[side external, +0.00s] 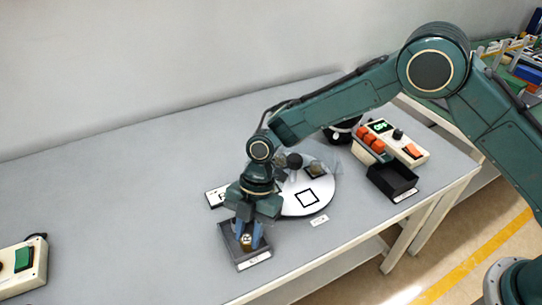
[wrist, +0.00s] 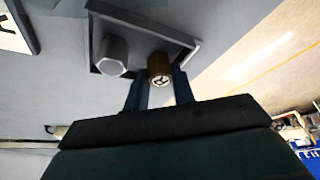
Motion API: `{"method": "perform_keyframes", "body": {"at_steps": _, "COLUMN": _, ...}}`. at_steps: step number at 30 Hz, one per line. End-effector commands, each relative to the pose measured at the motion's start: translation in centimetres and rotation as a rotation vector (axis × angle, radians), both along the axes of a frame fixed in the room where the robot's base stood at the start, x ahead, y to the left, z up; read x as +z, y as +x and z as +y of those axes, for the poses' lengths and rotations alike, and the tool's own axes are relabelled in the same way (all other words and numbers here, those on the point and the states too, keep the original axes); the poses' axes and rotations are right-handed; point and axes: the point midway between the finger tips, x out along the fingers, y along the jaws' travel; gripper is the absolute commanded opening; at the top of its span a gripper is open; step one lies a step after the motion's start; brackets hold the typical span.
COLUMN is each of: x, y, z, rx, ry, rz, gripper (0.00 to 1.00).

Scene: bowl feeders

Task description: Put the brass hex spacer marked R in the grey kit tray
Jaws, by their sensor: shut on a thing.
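The brass hex spacer (wrist: 159,68) shows its end marked R in the wrist view. My gripper (wrist: 160,88) is shut on it, with one finger on each side. In the side view my gripper (side external: 247,238) points down over the grey kit tray (side external: 255,262), and the brass spacer (side external: 246,241) shows between the fingers. In the wrist view the tray (wrist: 180,36) also holds a grey hex piece (wrist: 112,56), to the left of the brass spacer. I cannot tell whether the brass spacer touches the tray floor.
A white round plate (side external: 315,205) with a black square outline lies behind my gripper. A black bin (side external: 392,180) and a control box (side external: 405,147) stand at the right. Another box with a green button (side external: 24,259) is at far left. The table's left middle is clear.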

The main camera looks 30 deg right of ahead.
Motion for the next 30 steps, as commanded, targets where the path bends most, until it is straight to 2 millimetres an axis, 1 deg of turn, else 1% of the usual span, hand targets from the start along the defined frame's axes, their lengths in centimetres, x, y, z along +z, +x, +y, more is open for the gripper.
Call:
{"method": "perform_keyframes", "body": {"at_steps": 13, "x": -0.3, "y": 0.0, "z": 0.0, "rx": 0.000, "ry": 0.001, "rz": -0.002, "gripper": 0.00}}
{"method": "perform_keyframes", "body": {"at_steps": 14, "x": -0.3, "y": 0.0, "z": 0.0, "rx": 0.001, "ry": 0.001, "rz": -0.001, "gripper": 0.31}}
{"method": "perform_keyframes", "body": {"at_steps": 15, "x": -0.3, "y": 0.0, "z": 0.0, "rx": 0.001, "ry": 0.001, "rz": -0.001, "gripper": 0.34}}
{"method": "perform_keyframes", "body": {"at_steps": 24, "x": -0.2, "y": 0.0, "z": 0.0, "rx": 0.000, "ry": 0.000, "rz": 0.000, "gripper": 0.34}}
{"method": "perform_keyframes", "body": {"at_steps": 30, "x": 0.8, "y": 0.2, "z": -0.2, "rx": 0.000, "ry": 0.001, "rz": -0.001, "gripper": 0.34}}
